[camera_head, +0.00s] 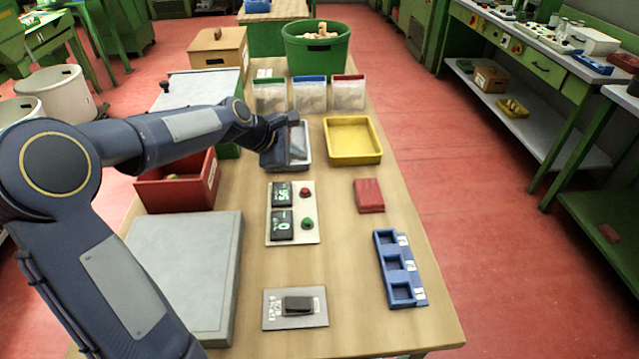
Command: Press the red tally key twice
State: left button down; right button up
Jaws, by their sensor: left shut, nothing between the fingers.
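The red tally key (305,191) is a small round button on a light panel (311,240) in the middle of the table. It sits beside the upper dark display (282,194). A green key (307,223) sits below it, beside the lower display (282,226). My left gripper (296,150) is shut and empty over the grey tray, beyond the panel and apart from the red key. The arm hides part of that tray. I cannot tell how high the fingertips are. My right gripper is out of view.
The grey tray (305,161) and a yellow tray (353,159) stand beyond the panel. A red box (180,196) and a grey slab (190,265) lie left. A red block (369,195) and blue holder (412,267) lie right. A switch plate (316,321) is in front.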

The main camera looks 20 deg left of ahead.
aim_at(305, 191)
pick_arm(q)
jog(key=shift+w, duration=0.5)
jog(key=shift+f, duration=0.1)
notch_tip(305, 191, down, 8)
jog(key=b, duration=0.7)
jog(key=shift+f, duration=0.4)
dwell(1.3)
jog(key=shift+f+b, duration=0.4)
